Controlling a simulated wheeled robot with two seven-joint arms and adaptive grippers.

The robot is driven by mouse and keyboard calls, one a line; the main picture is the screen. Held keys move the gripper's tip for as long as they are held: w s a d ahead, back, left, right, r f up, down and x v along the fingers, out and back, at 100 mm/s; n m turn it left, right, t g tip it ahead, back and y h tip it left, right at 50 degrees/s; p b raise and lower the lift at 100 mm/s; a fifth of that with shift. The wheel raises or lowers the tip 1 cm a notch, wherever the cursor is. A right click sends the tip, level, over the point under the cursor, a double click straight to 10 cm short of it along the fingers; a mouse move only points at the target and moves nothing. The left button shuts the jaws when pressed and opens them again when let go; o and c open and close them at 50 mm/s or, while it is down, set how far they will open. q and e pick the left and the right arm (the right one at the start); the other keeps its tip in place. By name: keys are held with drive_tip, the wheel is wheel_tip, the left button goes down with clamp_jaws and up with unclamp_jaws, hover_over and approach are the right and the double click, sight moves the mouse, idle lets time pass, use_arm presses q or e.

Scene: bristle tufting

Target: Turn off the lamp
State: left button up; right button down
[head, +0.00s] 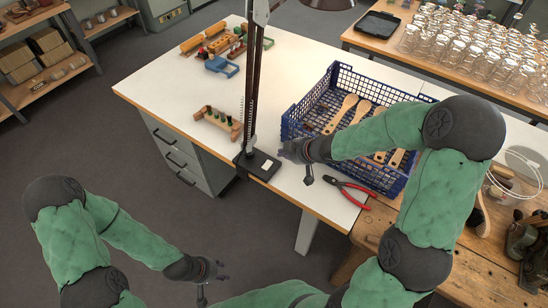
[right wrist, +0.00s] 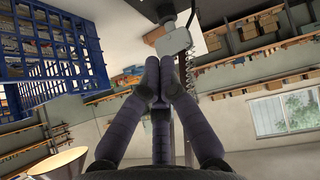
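The lamp has a black base (head: 258,165) with a pale patch, standing on the white table's front edge, and a dark post (head: 254,80) rising from it. Its shade (head: 328,3) is cut off at the top of the head view; a cone with a pale, warm inside (right wrist: 55,165) shows in the right wrist view. My right gripper (head: 284,151) is just right of the base. In the right wrist view its fingers (right wrist: 166,62) are together, at or very near a light grey block (right wrist: 174,41); contact is unclear. My left gripper (head: 222,272) is low, away from the table.
A blue crate (head: 286,128) with wooden brush pieces stands right of the lamp. Red pliers (head: 347,190) lie in front of it. A small wooden block with green pegs (head: 218,121) is left of the lamp. Glass jars (head: 470,50) fill the back right table.

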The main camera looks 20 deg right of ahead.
drive_tip(key=b, duration=0.7)
hover_over(270, 165)
wheel_tip(270, 165, down, 9)
drive_tip(key=shift+s+a+r, duration=0.1)
drive_tip(key=shift+a, duration=0.05)
drive_tip(key=shift+f+b, duration=1.05)
drive_tip(key=shift+b, duration=0.05)
drive_tip(key=shift+w+d+f+p, duration=0.2)
drive_tip(key=shift+d+p, duration=0.05)
drive_tip(key=shift+p, duration=0.35)
drive_tip(key=shift+f, duration=0.1)
drive_tip(key=shift+s+a, duration=0.1)
drive_tip(key=shift+s+a+b, duration=0.35)
drive_tip(key=shift+a+b, duration=0.15)
drive_tip(key=shift+b, duration=0.15)
